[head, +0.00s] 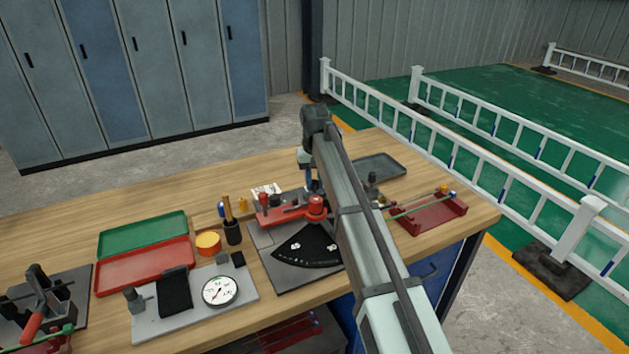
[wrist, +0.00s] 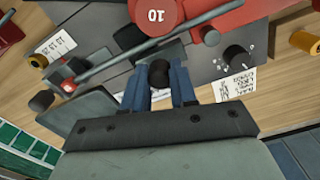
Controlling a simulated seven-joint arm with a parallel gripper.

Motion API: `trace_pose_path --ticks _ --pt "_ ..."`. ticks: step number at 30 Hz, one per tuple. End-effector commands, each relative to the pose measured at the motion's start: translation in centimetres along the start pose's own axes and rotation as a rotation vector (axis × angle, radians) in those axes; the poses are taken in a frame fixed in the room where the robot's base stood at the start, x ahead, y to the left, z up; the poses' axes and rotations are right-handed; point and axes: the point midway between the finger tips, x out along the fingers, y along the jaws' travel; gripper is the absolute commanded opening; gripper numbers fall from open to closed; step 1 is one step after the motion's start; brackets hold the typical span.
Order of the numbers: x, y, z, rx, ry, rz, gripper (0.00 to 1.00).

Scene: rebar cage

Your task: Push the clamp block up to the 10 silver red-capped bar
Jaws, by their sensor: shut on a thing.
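The silver bar (wrist: 105,68) runs diagonally across the wrist view, with its red-capped end (wrist: 68,87) at the left. It passes beside the red disc marked 10 (wrist: 156,14). The clamp block (wrist: 174,52) is a dark grey piece close to the bar, on my gripper's side; whether they touch is unclear. My gripper (wrist: 160,82) has its blue fingers on either side of a round black knob (wrist: 158,71) at the block and is shut on it. In the head view my gripper (head: 309,180) is behind the red bender arm (head: 285,214), partly hidden by my arm.
The bender plate (head: 262,240) has a black angle scale (head: 306,247). A red rack (head: 432,215) with bars and a grey tray (head: 378,166) are at right. Red and green trays (head: 145,265), a dial plate (head: 143,318) and a tool cup (head: 233,232) are at left.

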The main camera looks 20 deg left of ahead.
Motion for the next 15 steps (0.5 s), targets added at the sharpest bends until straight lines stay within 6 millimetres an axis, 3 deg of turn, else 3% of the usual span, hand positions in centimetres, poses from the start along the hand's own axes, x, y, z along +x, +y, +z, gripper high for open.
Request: trace_pose_path --ticks 3,15 --pt "-0.02 0.01 0.0 0.0 0.0 0.0 0.0" --pt "-0.01 0.09 0.37 0.0 0.0 0.0 0.0"
